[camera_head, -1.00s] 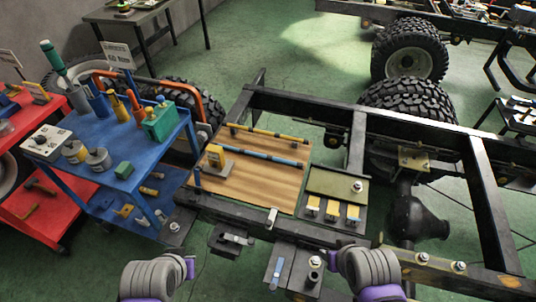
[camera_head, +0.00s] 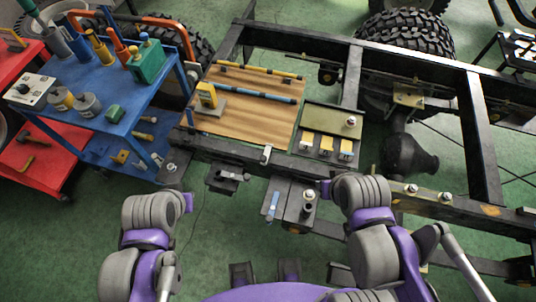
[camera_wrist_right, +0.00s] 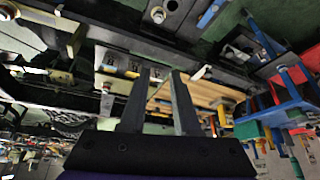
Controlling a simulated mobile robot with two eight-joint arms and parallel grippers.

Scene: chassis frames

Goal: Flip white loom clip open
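A small white clip (camera_head: 267,153) stands on the front rail of the black chassis frame (camera_head: 225,148), at the near edge of the wooden board. What looks like the same white clip shows in the right wrist view (camera_wrist_right: 200,72), just beyond my fingertips. My right gripper (camera_wrist_right: 162,72) is open and empty, its two dark fingers apart. In the head view my right arm stands to the right of the clip and nearer, apart from it. My left arm stands to the left; its wrist hides its fingers.
The wooden board (camera_head: 245,118) carries a yellow bar and a blue bar (camera_head: 250,91). A tray with yellow-and-white blocks (camera_head: 326,144) lies right of the clip. Dark brackets (camera_head: 226,177) jut from the near rail. A blue cart (camera_head: 95,85) stands left. Green floor lies in front.

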